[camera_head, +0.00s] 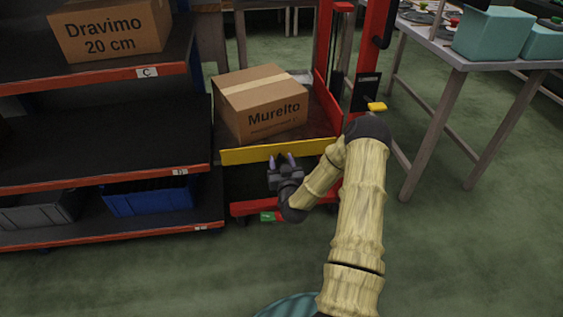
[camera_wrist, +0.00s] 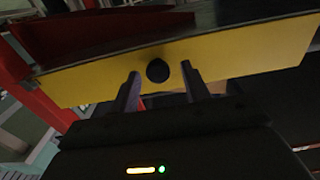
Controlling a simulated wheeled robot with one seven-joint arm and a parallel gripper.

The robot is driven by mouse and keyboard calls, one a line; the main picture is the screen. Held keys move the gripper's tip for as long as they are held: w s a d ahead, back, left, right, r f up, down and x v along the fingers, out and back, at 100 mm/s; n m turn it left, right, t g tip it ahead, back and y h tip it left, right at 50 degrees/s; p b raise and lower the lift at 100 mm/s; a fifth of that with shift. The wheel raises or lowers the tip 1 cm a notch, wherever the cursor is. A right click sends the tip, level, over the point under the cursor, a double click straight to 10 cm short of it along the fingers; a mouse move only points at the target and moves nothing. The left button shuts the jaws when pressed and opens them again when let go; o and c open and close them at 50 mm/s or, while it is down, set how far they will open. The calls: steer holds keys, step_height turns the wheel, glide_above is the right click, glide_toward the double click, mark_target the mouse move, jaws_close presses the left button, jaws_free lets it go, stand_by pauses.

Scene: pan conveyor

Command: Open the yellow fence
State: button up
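The yellow fence (camera_head: 275,151) is a low bar along the front edge of a red lift platform in the head view. It stands upright and closes off the front of the platform. In the wrist view the fence (camera_wrist: 235,52) spans the picture and carries a round black knob (camera_wrist: 158,70). My gripper (camera_head: 283,161) is just in front of the fence. In the wrist view my gripper (camera_wrist: 161,82) is open, with one finger on each side of the knob and a gap on both sides. Whether the fingertips touch the fence, I cannot tell.
A cardboard box (camera_head: 262,104) marked "Murelto" sits on the platform behind the fence. A dark shelf unit (camera_head: 110,130) stands at the left with another box (camera_head: 110,28) and a blue bin (camera_head: 150,196). A grey table (camera_head: 450,52) is at the right.

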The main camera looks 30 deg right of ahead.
steer(key=p+v, duration=0.3)
steer(key=v, duration=1.4)
steer(key=shift+s, duration=0.25)
steer(key=shift+r, duration=0.1)
